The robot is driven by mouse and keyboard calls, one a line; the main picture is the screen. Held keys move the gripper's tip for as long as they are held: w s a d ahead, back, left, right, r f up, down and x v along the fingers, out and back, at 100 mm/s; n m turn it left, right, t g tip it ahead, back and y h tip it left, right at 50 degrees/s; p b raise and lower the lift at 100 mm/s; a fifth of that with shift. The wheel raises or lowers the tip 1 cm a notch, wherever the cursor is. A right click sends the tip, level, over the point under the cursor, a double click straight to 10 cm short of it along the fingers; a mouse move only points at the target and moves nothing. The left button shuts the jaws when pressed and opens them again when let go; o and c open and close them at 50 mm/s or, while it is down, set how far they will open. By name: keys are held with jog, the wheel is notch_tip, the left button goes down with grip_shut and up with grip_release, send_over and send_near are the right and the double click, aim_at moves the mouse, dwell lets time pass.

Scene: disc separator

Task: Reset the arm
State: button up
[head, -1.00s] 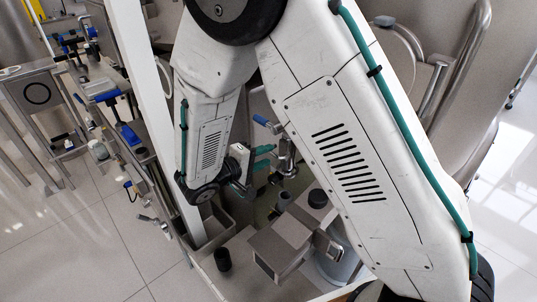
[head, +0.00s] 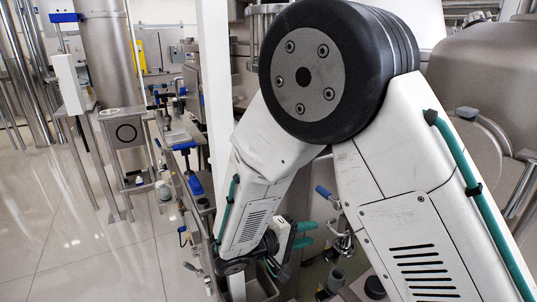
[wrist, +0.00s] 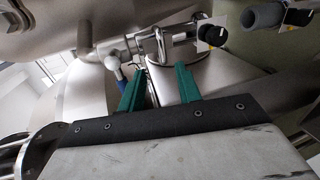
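My gripper (head: 306,234) shows at the lower middle of the head view, at the end of my white arm, with two green fingers. In the wrist view the two fingers (wrist: 160,68) are spread apart with nothing between them. Beyond them are steel pipework and a smooth metal surface. A pipe fitting with a blue handle (head: 324,192) is just above and right of the fingers in the head view. No contact shows.
Black knobs (wrist: 214,35) sit at the upper right of the wrist view. A large steel vessel (head: 485,75) stands at the right of the head view, and a white post (head: 216,75) rises left of my arm. Tiled floor (head: 90,255) at the left is open.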

jog(key=s+d+r+m+g+y, duration=0.1)
jog(key=s+d+r+y, duration=0.3)
jog(key=s, duration=0.4)
jog(key=s+d+r+m+g+y, duration=0.2)
jog(key=s+d+r+y, duration=0.3)
jog(key=s+r, duration=0.2)
jog(key=s+d+r+m+g+y, duration=0.2)
jog(key=s+d+r+y, duration=0.2)
jog(key=s, duration=0.6)
notch_tip(320, 180, up, 2)
jog(key=shift+s+d+r+m+y, duration=0.25)
jog(key=shift+d+m+y, duration=0.1)
jog(key=shift+y, duration=0.15)
